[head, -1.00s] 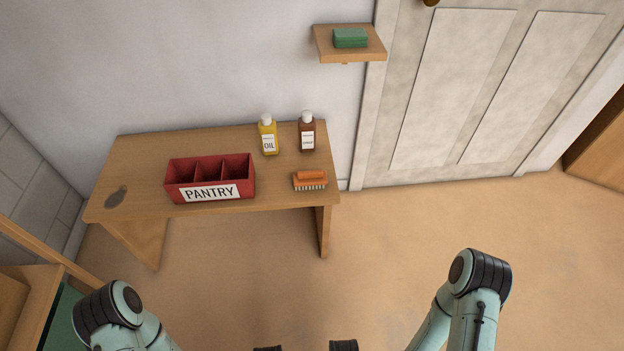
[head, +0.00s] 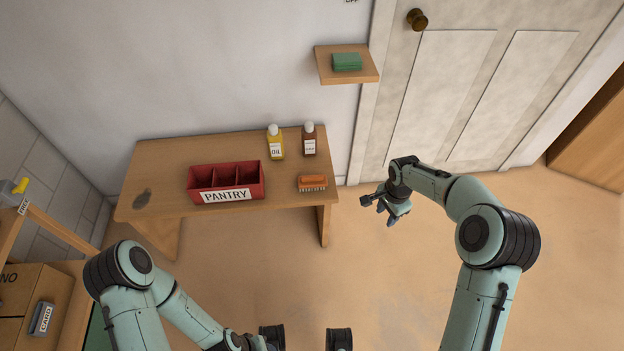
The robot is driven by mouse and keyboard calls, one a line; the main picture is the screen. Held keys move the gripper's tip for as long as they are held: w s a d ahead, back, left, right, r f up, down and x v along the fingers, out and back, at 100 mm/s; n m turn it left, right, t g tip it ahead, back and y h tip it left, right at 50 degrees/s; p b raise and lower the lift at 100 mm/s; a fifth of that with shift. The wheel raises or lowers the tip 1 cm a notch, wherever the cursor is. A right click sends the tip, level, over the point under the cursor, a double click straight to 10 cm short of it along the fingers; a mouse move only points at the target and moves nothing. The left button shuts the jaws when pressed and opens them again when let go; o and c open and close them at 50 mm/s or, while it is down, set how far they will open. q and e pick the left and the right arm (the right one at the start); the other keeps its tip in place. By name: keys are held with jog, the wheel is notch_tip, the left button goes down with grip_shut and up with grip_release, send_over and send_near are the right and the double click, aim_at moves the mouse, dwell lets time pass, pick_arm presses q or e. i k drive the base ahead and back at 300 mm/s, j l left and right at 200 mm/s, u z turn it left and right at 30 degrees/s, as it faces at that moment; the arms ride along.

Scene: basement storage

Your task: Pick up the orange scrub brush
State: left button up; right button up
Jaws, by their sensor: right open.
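The orange scrub brush (head: 312,183) lies on the right front part of the wooden table (head: 170,160), with its pale bristles toward the front edge. My right gripper (head: 379,205) is open and empty, to the right of the table and apart from the brush.
A red three-compartment PANTRY box (head: 252,191) stands left of the brush. A yellow oil bottle (head: 276,145) and a brown bottle (head: 309,141) stand behind it. A small wall shelf (head: 360,76) holds a green block (head: 346,62). Boxes stand at the lower left.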

aim_at(321, 181)
jog(key=i+j+z, duration=0.25)
jog(key=j, duration=0.35)
jog(key=i+j+z, duration=0.1)
jog(key=i+j, duration=0.15)
jog(key=i+j+z, duration=0.15)
jog(key=j, duration=0.25)
jog(key=i+j+z, duration=0.1)
jog(key=j, duration=0.25)
jog(key=i+j+z, duration=0.1)
jog(key=j, duration=0.25)
jog(key=i, duration=0.05)
